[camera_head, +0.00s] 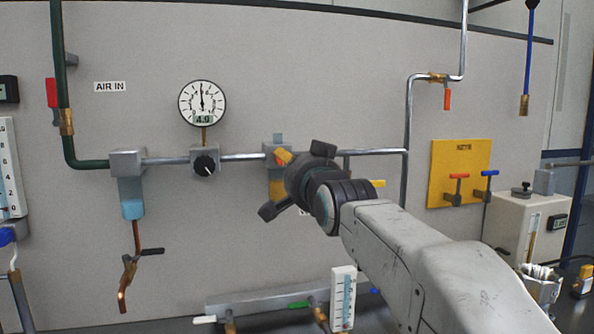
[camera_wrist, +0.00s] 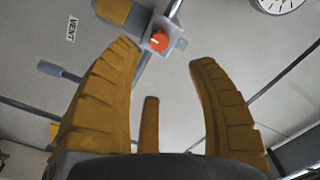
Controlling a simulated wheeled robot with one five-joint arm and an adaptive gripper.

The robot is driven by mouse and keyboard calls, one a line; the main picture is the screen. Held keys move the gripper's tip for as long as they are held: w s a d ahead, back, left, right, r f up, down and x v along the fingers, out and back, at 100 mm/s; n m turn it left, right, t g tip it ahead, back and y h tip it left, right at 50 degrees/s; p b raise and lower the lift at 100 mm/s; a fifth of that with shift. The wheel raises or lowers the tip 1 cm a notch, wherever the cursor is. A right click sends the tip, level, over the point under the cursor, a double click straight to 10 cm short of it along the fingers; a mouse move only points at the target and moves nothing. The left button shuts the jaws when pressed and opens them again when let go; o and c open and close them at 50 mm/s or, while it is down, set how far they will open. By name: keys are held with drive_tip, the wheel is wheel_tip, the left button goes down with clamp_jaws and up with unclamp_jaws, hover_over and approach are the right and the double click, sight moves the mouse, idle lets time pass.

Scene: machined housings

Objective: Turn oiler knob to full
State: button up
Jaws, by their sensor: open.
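The oiler is a grey block on the pipe with an amber bowl (camera_head: 276,188); in the head view my gripper partly covers it. In the wrist view its orange-red knob (camera_wrist: 160,42) faces the camera and bears a small white mark. I cannot read its setting. The amber bowl also shows at the top of the wrist view (camera_wrist: 115,12). My gripper (camera_head: 280,183) is in front of the oiler. In the wrist view its yellow-brown fingers (camera_wrist: 165,56) are spread wide and empty. The knob lies beyond the tips, between them and nearer the left one, apart from both.
A gauge (camera_head: 203,103) stands above a black regulator knob (camera_head: 205,164) left of the oiler. A filter with a blue bowl (camera_head: 132,208) hangs farther left. A yellow key board (camera_head: 461,172) is at right. A VENT label (camera_wrist: 71,28) shows in the wrist view.

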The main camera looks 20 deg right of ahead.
drive_tip(key=shift+s, duration=0.65)
drive_tip(key=shift+f, duration=0.1)
drive_tip(key=s+f+n+g+p, duration=0.4)
drive_tip(key=s+f+g, duration=0.3)
drive_tip(key=s+f, duration=0.5)
drive_tip(key=s+f+n+g+p, duration=0.5)
drive_tip(key=s+f, duration=0.8)
drive_tip(key=s, duration=0.7)
drive_tip(key=g+p, duration=0.2)
drive_tip(key=shift+s+f+p, duration=0.2)
drive_tip(key=shift+s+p, duration=0.05)
drive_tip(key=shift+p, duration=0.05)
